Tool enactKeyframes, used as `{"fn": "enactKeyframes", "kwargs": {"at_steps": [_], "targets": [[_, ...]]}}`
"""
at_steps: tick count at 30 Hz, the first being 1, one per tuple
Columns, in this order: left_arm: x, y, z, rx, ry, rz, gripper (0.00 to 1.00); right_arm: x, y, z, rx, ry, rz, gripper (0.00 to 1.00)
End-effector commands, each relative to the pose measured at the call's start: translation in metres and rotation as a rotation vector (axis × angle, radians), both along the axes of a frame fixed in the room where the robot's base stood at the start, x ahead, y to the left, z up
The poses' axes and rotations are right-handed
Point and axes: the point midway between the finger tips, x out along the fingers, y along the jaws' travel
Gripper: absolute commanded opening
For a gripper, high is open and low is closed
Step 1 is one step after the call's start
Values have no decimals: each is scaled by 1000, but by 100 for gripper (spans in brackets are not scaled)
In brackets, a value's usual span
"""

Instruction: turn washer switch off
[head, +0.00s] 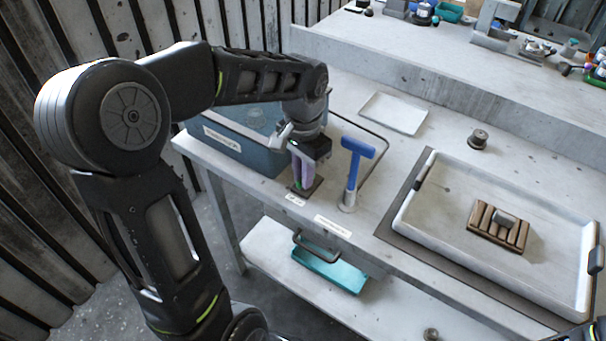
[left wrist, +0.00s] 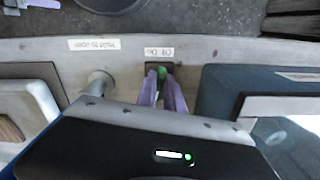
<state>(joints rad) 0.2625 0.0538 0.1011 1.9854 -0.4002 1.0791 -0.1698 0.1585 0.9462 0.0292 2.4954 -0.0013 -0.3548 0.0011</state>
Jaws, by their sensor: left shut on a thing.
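The washer switch (left wrist: 161,72) shows in the left wrist view as a small green-tipped lever on a dark plate, next to a small label (left wrist: 158,52). In the head view its dark plate (head: 311,188) sits near the table's front edge, with a label (head: 295,200) in front. My left gripper (head: 302,183) points down at the plate with its lavender fingers. In the left wrist view the gripper (left wrist: 162,88) is shut on the switch lever, one finger on each side. The lever is mostly hidden by the fingers, so its exact position is unclear.
A blue T-shaped handle (head: 353,165) stands close to the right of the switch. A blue-grey bin (head: 225,140) is at its left. A white tray (head: 440,220) holding a brown ribbed part (head: 485,231) lies to the right. A teal tray (head: 330,272) is on the lower shelf.

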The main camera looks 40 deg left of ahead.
Motion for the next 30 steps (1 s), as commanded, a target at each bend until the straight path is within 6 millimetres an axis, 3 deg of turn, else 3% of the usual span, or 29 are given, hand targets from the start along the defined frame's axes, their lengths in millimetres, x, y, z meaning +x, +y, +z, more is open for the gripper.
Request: {"fn": "enactKeyframes", "kwargs": {"at_steps": [18, 30], "targets": [[1, -4, 0, 0, -1, 557, 0, 0, 0, -15, 0, -1, 0, 36], [2, -5, 1, 0, -2, 741, 0, 0, 0, -17, 0, -1, 0, 36]]}}
